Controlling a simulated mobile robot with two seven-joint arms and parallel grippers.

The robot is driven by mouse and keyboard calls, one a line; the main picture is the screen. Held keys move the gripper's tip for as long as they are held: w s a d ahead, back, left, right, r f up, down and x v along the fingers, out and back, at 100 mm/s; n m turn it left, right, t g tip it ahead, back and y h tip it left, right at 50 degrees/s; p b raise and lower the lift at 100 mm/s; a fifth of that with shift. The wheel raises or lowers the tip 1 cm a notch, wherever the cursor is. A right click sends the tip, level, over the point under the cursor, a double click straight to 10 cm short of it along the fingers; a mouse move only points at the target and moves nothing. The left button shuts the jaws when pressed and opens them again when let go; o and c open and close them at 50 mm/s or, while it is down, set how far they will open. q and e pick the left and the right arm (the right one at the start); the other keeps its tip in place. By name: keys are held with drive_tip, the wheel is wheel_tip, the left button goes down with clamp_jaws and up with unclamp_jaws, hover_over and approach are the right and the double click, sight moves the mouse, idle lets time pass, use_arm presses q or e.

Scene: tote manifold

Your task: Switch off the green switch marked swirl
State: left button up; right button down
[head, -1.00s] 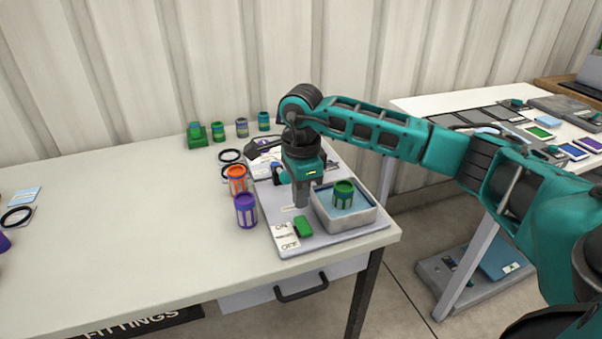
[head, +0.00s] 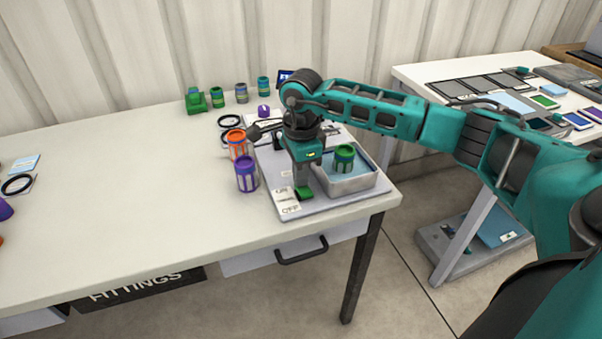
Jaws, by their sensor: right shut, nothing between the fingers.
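The green switch (head: 305,193) sits on the grey base plate (head: 330,206), beside a white label (head: 286,201) marked ON and OFF. My right gripper (head: 302,183) points down, shut and empty, with its fingertips right at the switch. They hide part of it, so I cannot tell whether they touch it or which way it is set. Behind and right of the switch, a green canister (head: 344,158) stands in a pale tray (head: 352,185) of blue liquid on the same plate. No swirl marking is readable. My left gripper is not in view.
An orange canister (head: 236,144) and a purple canister (head: 246,174) stand close to the plate's left edge. Black rings (head: 229,121) and several small canisters (head: 241,93) are behind. The table's left middle is clear. A second table (head: 470,72) is at right.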

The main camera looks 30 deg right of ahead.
sight(303, 188)
drive_tip(key=shift+s+f, duration=0.1)
drive_tip(key=shift+f, duration=0.05)
drive_tip(key=shift+s+a+p, duration=0.1)
drive_tip(key=shift+s+p, duration=0.2)
drive_tip(key=shift+s+a+r, duration=0.1)
drive_tip(key=shift+s+r, duration=0.1)
drive_tip(key=shift+s, duration=0.25)
drive_tip(key=shift+w, duration=0.1)
drive_tip(key=shift+r+p, duration=0.4)
drive_tip(key=shift+p, duration=0.05)
wheel_tip(303, 188, up, 3)
drive_tip(key=shift+r+p, duration=0.15)
drive_tip(key=shift+p, duration=1.05)
wheel_tip(303, 188, up, 10)
